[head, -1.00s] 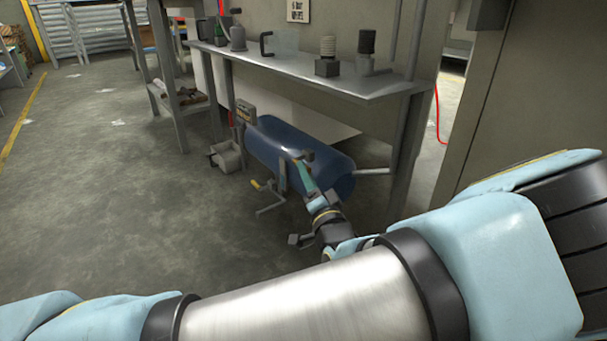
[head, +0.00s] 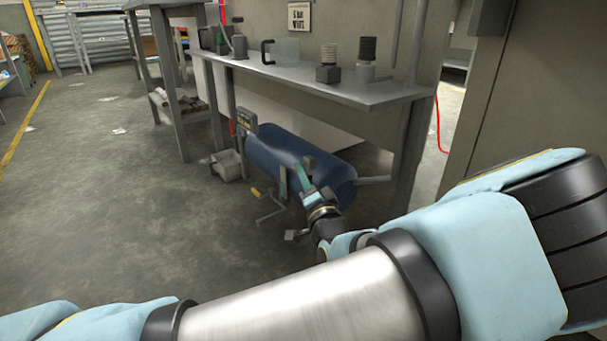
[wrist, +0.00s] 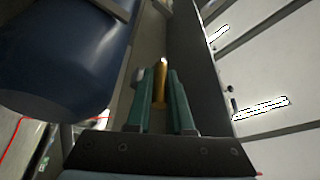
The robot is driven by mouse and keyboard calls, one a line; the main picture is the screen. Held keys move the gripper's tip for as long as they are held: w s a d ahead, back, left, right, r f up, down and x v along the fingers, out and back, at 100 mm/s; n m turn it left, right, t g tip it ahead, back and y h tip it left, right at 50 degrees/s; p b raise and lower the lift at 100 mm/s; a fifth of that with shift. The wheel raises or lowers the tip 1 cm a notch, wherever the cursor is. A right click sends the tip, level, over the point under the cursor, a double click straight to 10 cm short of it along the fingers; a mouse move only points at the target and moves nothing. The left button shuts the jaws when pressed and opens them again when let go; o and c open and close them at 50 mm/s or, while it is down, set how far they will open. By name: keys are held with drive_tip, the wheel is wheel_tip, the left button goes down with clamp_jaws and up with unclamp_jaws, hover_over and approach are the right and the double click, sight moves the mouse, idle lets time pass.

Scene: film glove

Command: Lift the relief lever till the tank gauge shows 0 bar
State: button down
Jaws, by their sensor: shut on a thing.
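The blue tank (head: 265,151) lies on its side low under the bench, and its blue side also fills the upper left of the wrist view (wrist: 60,50). In the wrist view a slim brass-yellow lever (wrist: 161,75) stands between the two teal fingers of my gripper (wrist: 162,95), which is shut on it. In the head view my gripper (head: 302,175) is at the tank's near side, and the held lever is hidden. A small grey box with a display (head: 246,117), perhaps the gauge, stands at the tank's far end; its reading is too small to tell.
A bent rod with a yellow grip (head: 255,192) stands out before the tank. A pale bin (head: 227,165) is on the floor beyond it. The grey bench (head: 375,94) overhangs the tank and carries several items. Open floor (head: 110,200) is at the left.

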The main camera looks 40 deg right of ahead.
drive_tip(key=shift+r+p, duration=0.15)
drive_tip(key=shift+p, duration=0.25)
